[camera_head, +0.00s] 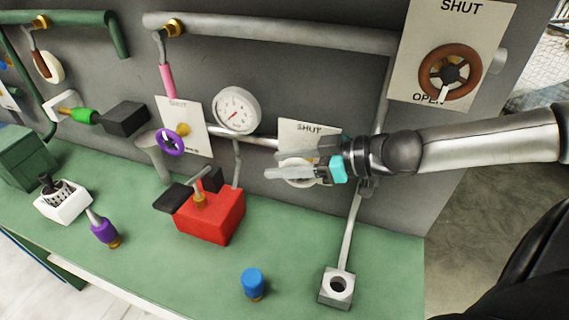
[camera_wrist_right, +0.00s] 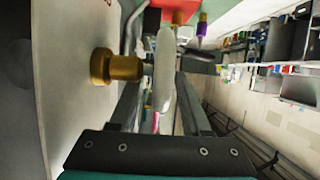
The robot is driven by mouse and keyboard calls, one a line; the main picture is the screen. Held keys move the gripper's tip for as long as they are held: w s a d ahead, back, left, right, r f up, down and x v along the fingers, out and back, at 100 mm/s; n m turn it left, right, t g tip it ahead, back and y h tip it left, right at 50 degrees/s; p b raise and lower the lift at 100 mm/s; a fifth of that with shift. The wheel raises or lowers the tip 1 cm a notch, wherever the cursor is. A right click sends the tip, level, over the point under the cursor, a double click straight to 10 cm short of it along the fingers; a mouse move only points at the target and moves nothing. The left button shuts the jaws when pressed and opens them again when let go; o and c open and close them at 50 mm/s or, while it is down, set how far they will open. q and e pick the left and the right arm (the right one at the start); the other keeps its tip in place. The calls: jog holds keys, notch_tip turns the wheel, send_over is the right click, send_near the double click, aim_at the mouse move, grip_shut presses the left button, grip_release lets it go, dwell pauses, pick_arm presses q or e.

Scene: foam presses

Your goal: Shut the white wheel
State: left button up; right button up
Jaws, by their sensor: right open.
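The white wheel (camera_head: 299,183) is on a pale plate (camera_head: 296,128) marked SHUT on the grey wall, mostly hidden behind my right gripper (camera_head: 277,164) in the head view. In the right wrist view the white wheel (camera_wrist_right: 165,65) shows edge-on, on a brass stem (camera_wrist_right: 116,67) coming from the plate. My right gripper is open, with one finger on each side of the wheel's rim. I cannot tell whether either finger touches it. The wheel's pointer is not readable. My left gripper is not in view.
A brown wheel (camera_head: 450,72) is at upper right and a purple wheel (camera_head: 169,143) at left. A gauge (camera_head: 236,110) sits between. On the green bench are a red box (camera_head: 210,216), a blue-capped piece (camera_head: 253,282) and a grey block (camera_head: 337,287).

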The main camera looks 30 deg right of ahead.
jog(key=shift+c, duration=0.3)
grip_shut()
dwell(0.4)
